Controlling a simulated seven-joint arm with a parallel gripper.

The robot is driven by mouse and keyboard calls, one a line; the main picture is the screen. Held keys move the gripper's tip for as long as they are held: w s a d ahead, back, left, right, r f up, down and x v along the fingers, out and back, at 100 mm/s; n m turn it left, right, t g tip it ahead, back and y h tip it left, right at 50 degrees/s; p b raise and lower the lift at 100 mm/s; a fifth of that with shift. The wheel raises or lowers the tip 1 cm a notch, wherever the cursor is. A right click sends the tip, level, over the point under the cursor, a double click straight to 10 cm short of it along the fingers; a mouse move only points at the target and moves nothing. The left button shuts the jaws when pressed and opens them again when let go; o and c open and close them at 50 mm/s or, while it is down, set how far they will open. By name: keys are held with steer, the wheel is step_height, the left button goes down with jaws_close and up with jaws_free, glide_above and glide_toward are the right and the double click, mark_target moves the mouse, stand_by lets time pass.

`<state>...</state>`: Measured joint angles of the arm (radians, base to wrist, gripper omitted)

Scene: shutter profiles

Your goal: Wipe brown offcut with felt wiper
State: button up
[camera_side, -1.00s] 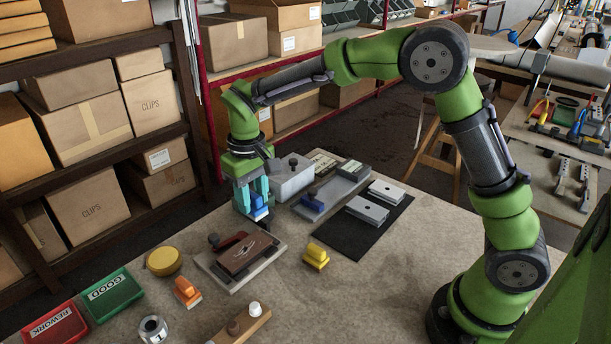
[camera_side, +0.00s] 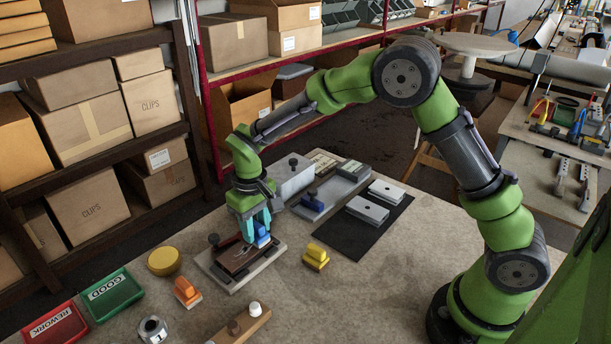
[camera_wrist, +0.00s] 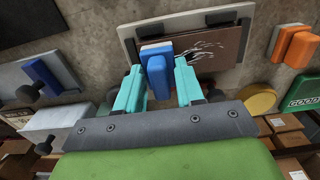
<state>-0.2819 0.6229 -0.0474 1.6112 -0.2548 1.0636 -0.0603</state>
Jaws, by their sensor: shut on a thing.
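The brown offcut (camera_side: 238,258) lies flat on a pale grey board (camera_side: 228,284) with dark clamp knobs. White streaky marks show on its top, also in the wrist view (camera_wrist: 217,40). My gripper (camera_side: 257,236) is shut on a blue block-handled wiper (camera_side: 262,240) with a pale base; I take it as the felt wiper. In the wrist view the wiper (camera_wrist: 156,68) sits between my two teal fingers (camera_wrist: 158,85), over one end of the offcut, beside the marks. I cannot tell whether its base touches the offcut.
An orange-handled block (camera_side: 186,292) and a yellow one (camera_side: 316,256) stand either side of the board. A yellow round tin (camera_side: 164,261), green GOOD tray (camera_side: 112,294) and red REWORK tray (camera_side: 53,328) are at left. A dark mat (camera_side: 362,228) with pale profiles lies right.

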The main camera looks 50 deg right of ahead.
steer(key=a, duration=0.7)
steer(key=shift+s+a, duration=0.1)
steer(key=shift+a, duration=0.1)
steer(key=shift+d, duration=3.7)
steer(key=shift+d+r, duration=0.1)
steer(key=shift+r, duration=4)
